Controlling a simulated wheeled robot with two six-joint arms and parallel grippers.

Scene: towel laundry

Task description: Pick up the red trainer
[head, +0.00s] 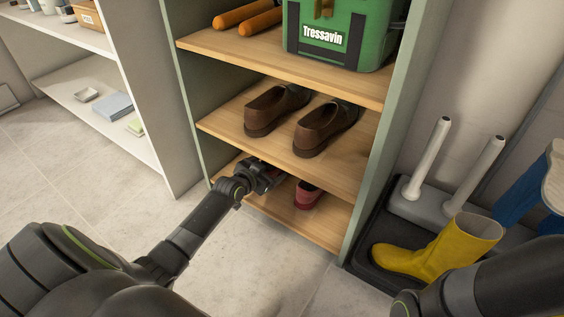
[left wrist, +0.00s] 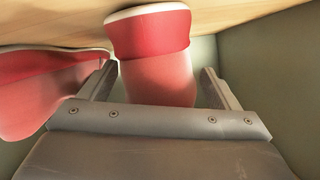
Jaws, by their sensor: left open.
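A red trainer (head: 308,195) shows on the lowest wooden shelf in the head view, beneath the middle shelf. My left gripper (head: 268,178) reaches into this compartment, to the left of that trainer, and hides part of what is there. In the left wrist view, one red trainer (left wrist: 150,40) with a pale sole edge lies between the two spread fingers of my left gripper (left wrist: 157,85). A gap shows beside it, so the fingers are open. A second red trainer (left wrist: 50,90) lies outside the left finger. My right gripper is out of view.
Brown shoes (head: 325,127) stand on the middle shelf (head: 222,124) just above my left gripper. A green box (head: 345,35) is on the shelf above. The floor in front is clear.

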